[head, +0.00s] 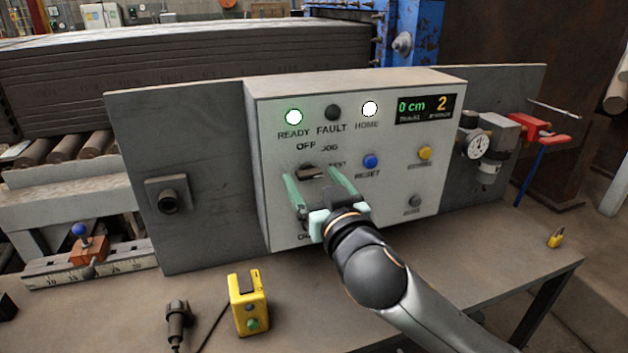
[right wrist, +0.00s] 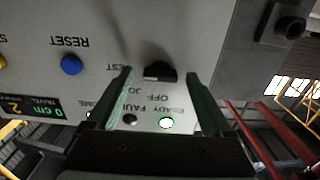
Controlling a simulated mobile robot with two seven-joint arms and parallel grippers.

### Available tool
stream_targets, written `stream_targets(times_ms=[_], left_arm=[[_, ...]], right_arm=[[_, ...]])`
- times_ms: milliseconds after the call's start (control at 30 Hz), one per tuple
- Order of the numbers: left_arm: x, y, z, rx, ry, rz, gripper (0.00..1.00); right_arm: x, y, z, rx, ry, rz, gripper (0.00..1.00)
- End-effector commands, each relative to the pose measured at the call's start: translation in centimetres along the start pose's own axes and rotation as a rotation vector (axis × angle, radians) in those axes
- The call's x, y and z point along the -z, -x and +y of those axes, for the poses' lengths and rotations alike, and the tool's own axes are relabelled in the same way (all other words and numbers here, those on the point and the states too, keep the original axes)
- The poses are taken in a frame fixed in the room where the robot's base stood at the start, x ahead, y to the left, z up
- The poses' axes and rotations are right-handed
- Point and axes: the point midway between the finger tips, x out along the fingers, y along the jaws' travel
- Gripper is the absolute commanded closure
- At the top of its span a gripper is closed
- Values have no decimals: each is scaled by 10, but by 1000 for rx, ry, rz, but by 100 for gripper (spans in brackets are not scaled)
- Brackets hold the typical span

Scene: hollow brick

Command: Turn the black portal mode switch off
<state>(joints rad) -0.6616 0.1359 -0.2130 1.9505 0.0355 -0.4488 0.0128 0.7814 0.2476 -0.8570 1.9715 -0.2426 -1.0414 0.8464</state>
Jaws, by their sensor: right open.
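The black portal mode switch (head: 312,171) is on the front of a light grey control box, below the OFF and JOG labels and left of TEST. In the right wrist view the switch (right wrist: 160,72) is a dark knob between my fingers. My right gripper (head: 311,177) is open in front of the panel, with one green finger on each side of the switch. Gaps show between the knob and both fingers in the right wrist view (right wrist: 159,76). The knob's exact pointing direction is hard to tell. My left gripper is not in view.
The control box (head: 420,170) has a lit green READY lamp (head: 294,117), a dark FAULT lamp (head: 333,112), a white HOME lamp (head: 370,108) and a blue RESET button (head: 370,161). A yellow pendant (head: 249,305) stands on the bench below.

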Motion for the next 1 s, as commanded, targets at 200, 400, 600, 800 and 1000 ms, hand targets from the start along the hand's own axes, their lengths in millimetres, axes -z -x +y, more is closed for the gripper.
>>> stream_targets(times_ms=[200,400,600,800,1000], left_arm=[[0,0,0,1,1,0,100],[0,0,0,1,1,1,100],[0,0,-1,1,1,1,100],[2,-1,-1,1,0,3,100],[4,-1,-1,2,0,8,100]], right_arm=[[0,0,0,0,0,0,24],[0,0,0,0,0,0,46],[0,0,0,0,0,0,69],[0,0,0,-1,1,0,92],[0,0,0,-1,3,-1,100]])
